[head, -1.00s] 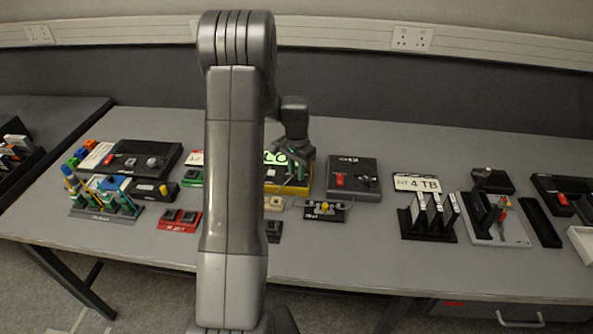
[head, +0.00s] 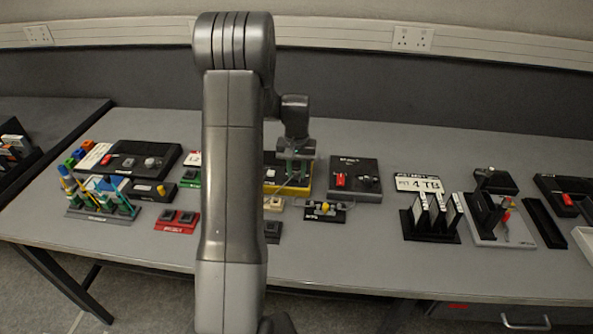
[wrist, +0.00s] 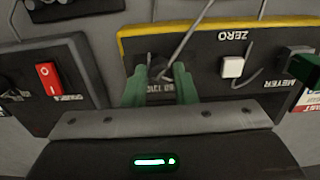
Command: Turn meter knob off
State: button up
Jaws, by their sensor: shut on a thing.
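The yellow-edged black meter panel (head: 270,187) stands mid-table, partly behind my arm. In the wrist view the panel (wrist: 209,70) appears upside down, with a white button marked ZERO and the word METER at the right. A small dark knob (wrist: 158,68) sits between my green fingertips. My gripper (wrist: 160,84) is shut on this knob from both sides. In the head view my gripper (head: 299,168) reaches down onto the panel's right part. The knob is hidden there, and its pointer direction cannot be read.
A black box with a red switch (head: 340,180) stands just right of the meter. A small board with a yellow knob (head: 325,208) lies in front. Thin cables run beside the gripper. Several upright drives in a black rack (head: 432,220) stand farther right.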

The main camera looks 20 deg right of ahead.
aim_at(297, 173)
jog(key=shift+r, duration=0.1)
dwell(0.3)
jog(key=o, duration=1)
notch_tip(297, 173, up, 14)
jog(key=shift+f+b, duration=0.15)
jog(key=shift+b, duration=0.2)
jog(key=shift+f, duration=0.15)
notch_tip(297, 173, down, 14)
jog(key=shift+r+p, duration=0.2)
jog(key=shift+p, duration=0.15)
